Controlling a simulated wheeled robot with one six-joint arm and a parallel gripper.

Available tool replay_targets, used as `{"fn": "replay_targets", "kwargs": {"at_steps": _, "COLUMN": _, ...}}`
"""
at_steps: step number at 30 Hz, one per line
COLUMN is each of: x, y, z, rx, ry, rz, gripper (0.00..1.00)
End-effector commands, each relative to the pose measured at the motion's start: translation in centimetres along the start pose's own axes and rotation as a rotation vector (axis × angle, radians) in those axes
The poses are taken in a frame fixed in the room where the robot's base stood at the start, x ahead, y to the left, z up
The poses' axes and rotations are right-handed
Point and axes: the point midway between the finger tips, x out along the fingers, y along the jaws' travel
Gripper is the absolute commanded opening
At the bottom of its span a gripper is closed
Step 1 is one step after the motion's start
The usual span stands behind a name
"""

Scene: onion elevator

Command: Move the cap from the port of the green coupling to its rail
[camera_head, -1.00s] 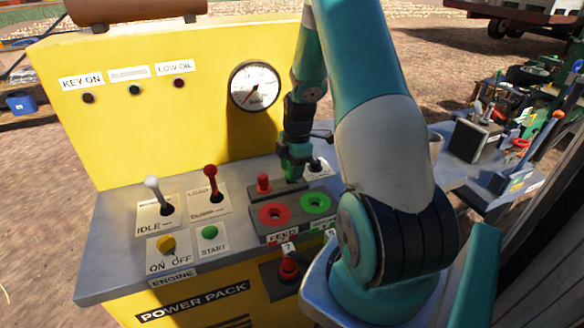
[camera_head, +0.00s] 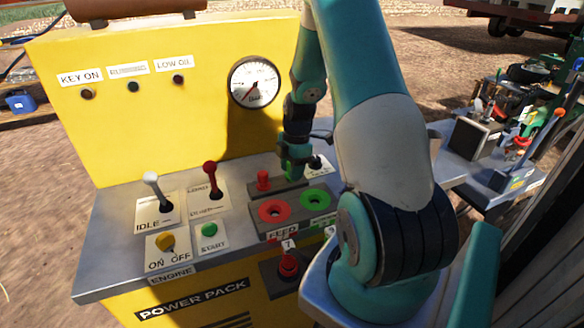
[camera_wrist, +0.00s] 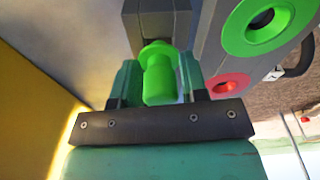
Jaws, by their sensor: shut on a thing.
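The green cap (camera_wrist: 160,80) sits between the two fingers of my gripper (camera_head: 293,174), which is shut on it. In the wrist view the cap's far end meets or nearly meets the grey rail (camera_wrist: 156,22); I cannot tell whether it is seated. In the head view the gripper points down at the rail (camera_head: 286,191) and hides the cap. The green coupling (camera_head: 316,199) has its port uncovered, showing a dark hole; it also shows in the wrist view (camera_wrist: 256,38). The red coupling (camera_head: 273,211) stands left of it.
A red cap (camera_head: 264,180) stands on the rail, just left of my gripper. The yellow panel with a gauge (camera_head: 254,83) rises behind. White (camera_head: 152,181) and red (camera_head: 210,171) levers stand to the left. A red fitting (camera_head: 288,266) sits below the couplings.

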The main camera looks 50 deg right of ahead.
Motion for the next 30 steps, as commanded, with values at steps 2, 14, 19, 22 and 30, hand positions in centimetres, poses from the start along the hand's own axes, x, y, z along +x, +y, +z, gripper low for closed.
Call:
{"fn": "replay_targets", "kwargs": {"at_steps": 2, "x": -0.02, "y": 0.01, "z": 0.0, "rx": 0.0, "ry": 0.0, "rz": 0.0, "gripper": 0.18}}
{"fn": "replay_targets", "kwargs": {"at_steps": 14, "x": 0.18, "y": 0.0, "z": 0.02, "rx": 0.0, "ry": 0.0, "rz": 0.0, "gripper": 0.18}}
{"fn": "replay_targets", "kwargs": {"at_steps": 19, "x": 0.59, "y": 0.0, "z": 0.07, "rx": 0.0, "ry": 0.0, "rz": 0.0, "gripper": 0.18}}
{"fn": "replay_targets", "kwargs": {"at_steps": 22, "x": 0.69, "y": 0.0, "z": 0.08, "rx": 0.0, "ry": 0.0, "rz": 0.0, "gripper": 0.18}}
{"fn": "replay_targets", "kwargs": {"at_steps": 30, "x": 0.65, "y": 0.01, "z": 0.08, "rx": 0.0, "ry": 0.0, "rz": 0.0, "gripper": 0.18}}
